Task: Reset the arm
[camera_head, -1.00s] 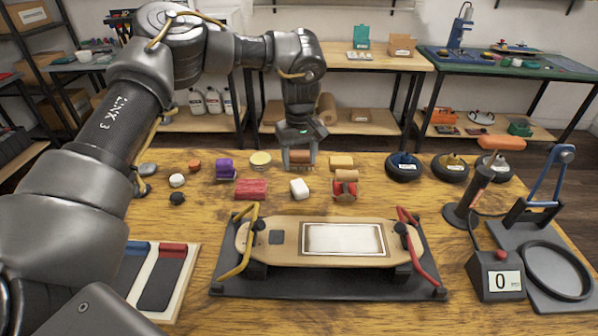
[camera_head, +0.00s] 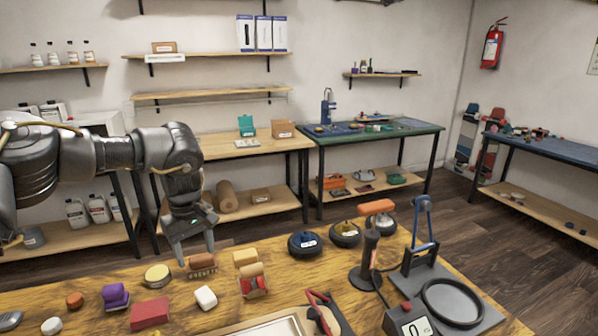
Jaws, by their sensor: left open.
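My left arm comes in from the left. Its left gripper (camera_head: 192,258) points down at the far side of the wooden table (camera_head: 335,290). The jaws are open, and a brown brush-like piece (camera_head: 201,264) shows at the fingertips. I cannot tell whether the fingers touch it. The skateboard deck (camera_head: 285,328) in its stand shows only in part at the bottom edge, with a red clamp (camera_head: 326,309) beside it. My right gripper is not in view.

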